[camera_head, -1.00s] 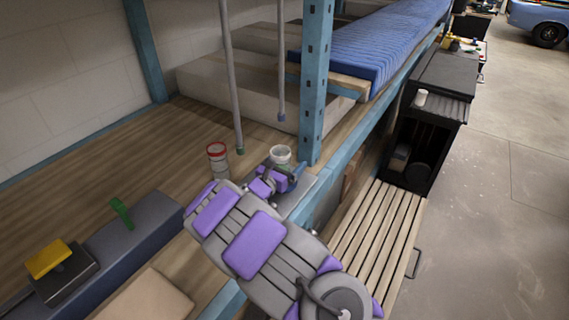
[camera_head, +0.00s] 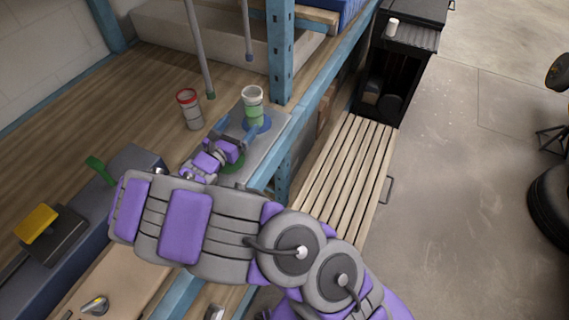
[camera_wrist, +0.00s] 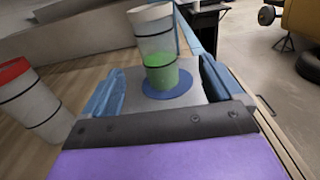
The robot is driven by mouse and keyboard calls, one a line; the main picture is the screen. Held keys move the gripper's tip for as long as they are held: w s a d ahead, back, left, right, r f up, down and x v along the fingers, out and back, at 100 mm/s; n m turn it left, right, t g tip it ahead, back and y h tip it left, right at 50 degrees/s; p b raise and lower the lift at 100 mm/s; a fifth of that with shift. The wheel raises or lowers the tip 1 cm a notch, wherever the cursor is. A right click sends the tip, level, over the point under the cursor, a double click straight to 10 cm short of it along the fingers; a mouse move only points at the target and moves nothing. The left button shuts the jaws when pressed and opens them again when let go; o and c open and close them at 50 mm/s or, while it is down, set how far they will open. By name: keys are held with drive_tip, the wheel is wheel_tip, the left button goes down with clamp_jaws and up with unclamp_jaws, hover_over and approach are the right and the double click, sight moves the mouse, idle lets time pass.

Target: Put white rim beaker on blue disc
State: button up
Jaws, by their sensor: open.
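The white rim beaker (camera_head: 253,103) stands upright on the blue disc (camera_head: 263,125), on a grey slab. It holds green contents. In the wrist view the beaker (camera_wrist: 156,46) stands on the blue disc (camera_wrist: 181,89), straight ahead between my fingers. My gripper (camera_head: 236,133) is open and empty on the near side of the beaker. In the wrist view my gripper (camera_wrist: 160,84) has its blue fingers wide apart, with the beaker beyond them and apparently not touched.
A red rim beaker (camera_head: 189,110) stands on the wooden shelf left of the slab (camera_head: 277,126). A green disc (camera_head: 234,163) is partly hidden by my wrist. A blue post (camera_head: 281,50) rises just behind the slab. Grey rods (camera_head: 197,50) hang to the left.

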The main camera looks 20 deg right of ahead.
drive_tip(key=s+d+r+m+g+h, duration=0.2)
drive_tip(key=s+d+r+m+g, duration=0.15)
drive_tip(key=d, duration=0.25)
drive_tip(key=s+d+r+m+g+h, duration=0.1)
drive_tip(key=s+d+r+m+g, duration=0.25)
drive_tip(key=d+m, duration=0.2)
drive_tip(key=s+d+r+m+g+y, duration=0.1)
drive_tip(key=s+d+r+m+g, duration=0.1)
drive_tip(key=s+d+m+g, duration=0.3)
drive_tip(key=s+d+r+m+g+y, duration=0.15)
drive_tip(key=s+d, duration=0.25)
drive_tip(key=s, duration=0.4)
drive_tip(key=s+a+f+m+g+y, duration=0.1)
drive_tip(key=s+a+m+y, duration=0.3)
drive_tip(key=s, duration=0.5)
drive_tip(key=s+a+f+m+g+y, duration=0.1)
drive_tip(key=s+a+m+y, duration=0.1)
drive_tip(key=s+m+y, duration=0.6)
drive_tip(key=s+a+y, duration=0.1)
drive_tip(key=s+a, duration=0.5)
drive_tip(key=a, duration=0.1)
drive_tip(key=shift+s+a+r+t, duration=0.15)
drive_tip(key=shift+s+a+t, duration=0.2)
drive_tip(key=shift+a, duration=0.05)
drive_tip(key=shift+r, duration=0.1)
